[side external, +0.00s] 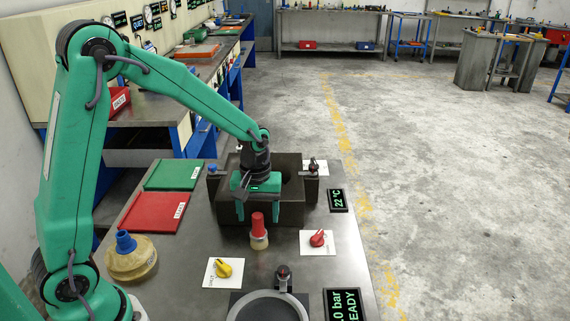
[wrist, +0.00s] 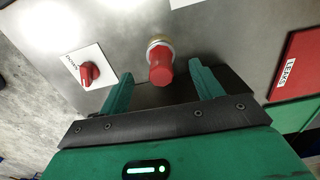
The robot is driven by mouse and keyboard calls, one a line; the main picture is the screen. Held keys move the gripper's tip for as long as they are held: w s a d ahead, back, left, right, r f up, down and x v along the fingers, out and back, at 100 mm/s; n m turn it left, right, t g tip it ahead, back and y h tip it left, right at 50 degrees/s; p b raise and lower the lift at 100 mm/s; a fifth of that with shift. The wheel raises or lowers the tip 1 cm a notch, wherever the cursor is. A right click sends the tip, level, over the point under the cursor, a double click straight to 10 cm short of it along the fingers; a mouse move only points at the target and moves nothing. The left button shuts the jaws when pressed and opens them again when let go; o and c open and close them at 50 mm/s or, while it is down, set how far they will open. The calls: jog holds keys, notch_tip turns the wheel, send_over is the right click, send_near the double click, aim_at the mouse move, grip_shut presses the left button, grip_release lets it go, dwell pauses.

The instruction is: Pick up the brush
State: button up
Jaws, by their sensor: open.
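The brush (side external: 258,229) stands upright on the grey metal bench, with a red handle on top and a pale, tan base. In the wrist view the red handle (wrist: 161,70) shows in the gap between my fingers, with clear space on both sides. My gripper (side external: 261,210) is open and empty, its green fingers pointing down. In the side view it is above and behind the brush, near the dark block. The fingers do not appear to touch the brush; the exact distance is hard to tell.
A dark hollow block (side external: 301,207) stands behind the brush. A red knob (side external: 317,238) is to its right, a yellow knob (side external: 223,267) in front. A tan round pot with a blue top (side external: 131,262), red panel (side external: 153,212) and green panel (side external: 172,175) are left. A ring fixture (side external: 240,303) is in front.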

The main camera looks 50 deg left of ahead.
aim_at(258, 227)
jog(key=shift+s+f, duration=0.15)
jog(key=shift+f, duration=2.5)
jog(key=c, duration=1.1)
jog(key=shift+r, duration=0.15)
jog(key=shift+r, duration=0.8)
notch_tip(258, 227, up, 2)
jog(key=shift+r, duration=0.2)
jog(key=s+d+r, duration=0.2)
jog(key=d, duration=0.1)
jog(key=s+d+r, duration=0.2)
jog(key=d, duration=0.1)
jog(key=s+d+r, duration=0.2)
jog(key=d, duration=0.2)
jog(key=shift+r, duration=0.4)
